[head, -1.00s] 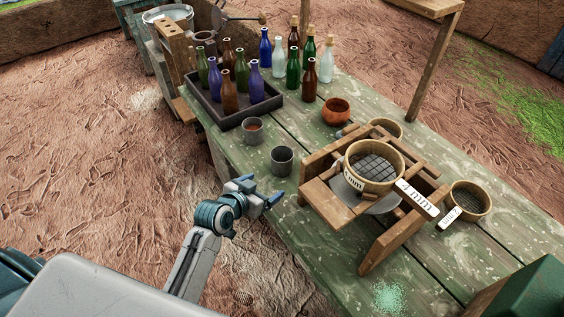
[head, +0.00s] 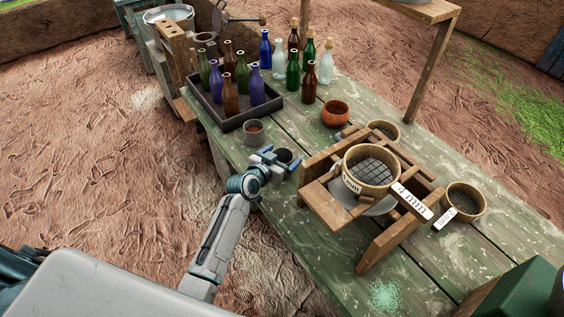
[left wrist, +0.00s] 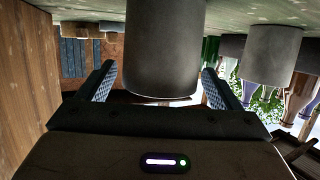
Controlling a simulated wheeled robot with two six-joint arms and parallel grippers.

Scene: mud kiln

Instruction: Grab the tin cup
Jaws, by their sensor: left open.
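A dark grey metal cup (head: 284,155) stands upright near the table's left edge. It is partly hidden behind my left gripper (head: 276,161). In the left wrist view, where the scene appears upside down, the cup (left wrist: 163,45) is between the two fingers of the open gripper (left wrist: 157,78). I cannot tell if a finger touches it. A second grey cup (head: 253,132), with something reddish inside, stands a little farther back; it also shows in the left wrist view (left wrist: 272,55). My right gripper is not in view.
A dark tray (head: 233,120) of bottles stands behind the cups, with several more bottles beside it. A wooden stand (head: 318,192) with a sieve (head: 372,170) is close on the right. An orange-brown bowl (head: 335,113) sits farther back. The table's front left is clear.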

